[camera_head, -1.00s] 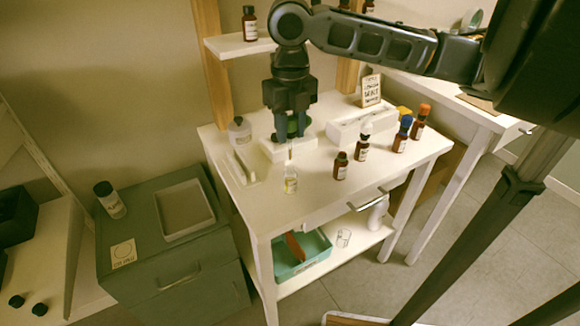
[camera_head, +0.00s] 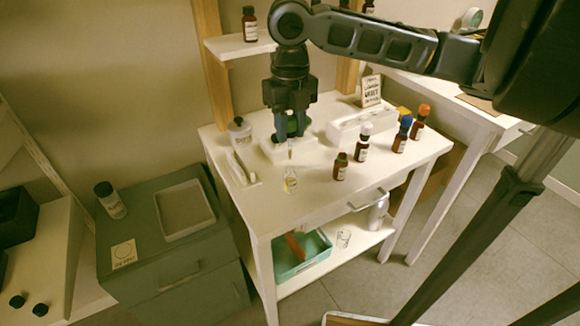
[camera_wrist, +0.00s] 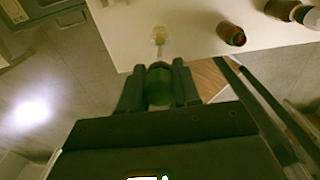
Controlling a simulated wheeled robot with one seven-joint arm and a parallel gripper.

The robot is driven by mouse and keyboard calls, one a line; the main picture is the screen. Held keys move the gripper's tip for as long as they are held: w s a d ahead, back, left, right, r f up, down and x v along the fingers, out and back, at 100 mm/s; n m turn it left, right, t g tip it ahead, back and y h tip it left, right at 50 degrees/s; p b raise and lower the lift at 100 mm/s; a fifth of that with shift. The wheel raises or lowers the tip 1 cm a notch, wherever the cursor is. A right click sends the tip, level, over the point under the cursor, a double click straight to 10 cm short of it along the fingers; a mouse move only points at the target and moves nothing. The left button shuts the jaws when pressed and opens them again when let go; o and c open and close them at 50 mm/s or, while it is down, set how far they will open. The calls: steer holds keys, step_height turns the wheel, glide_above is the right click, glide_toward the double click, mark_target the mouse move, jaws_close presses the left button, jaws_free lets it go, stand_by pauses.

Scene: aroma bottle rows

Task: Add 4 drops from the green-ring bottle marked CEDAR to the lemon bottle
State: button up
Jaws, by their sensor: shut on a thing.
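My gripper (camera_head: 291,128) is shut on a dropper with a green bulb (camera_wrist: 159,88). Its thin tube (camera_head: 290,150) points down in the head view. A small clear bottle with yellow contents (camera_head: 290,182), which looks like the lemon bottle, stands uncapped on the white table. It also shows ahead of the fingers in the wrist view (camera_wrist: 158,34). The dropper tip appears near its mouth, but I cannot tell whether it is inside. An uncapped brown bottle (camera_head: 340,168) stands to the right and shows in the wrist view (camera_wrist: 231,35). Its label and ring are too small to read.
A white tray (camera_head: 352,126) and a sign (camera_head: 371,90) are behind.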

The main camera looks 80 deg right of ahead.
mark_target(290, 118)
steer(key=shift+r+p, duration=1.15)
steer(key=shift+r, duration=0.75)
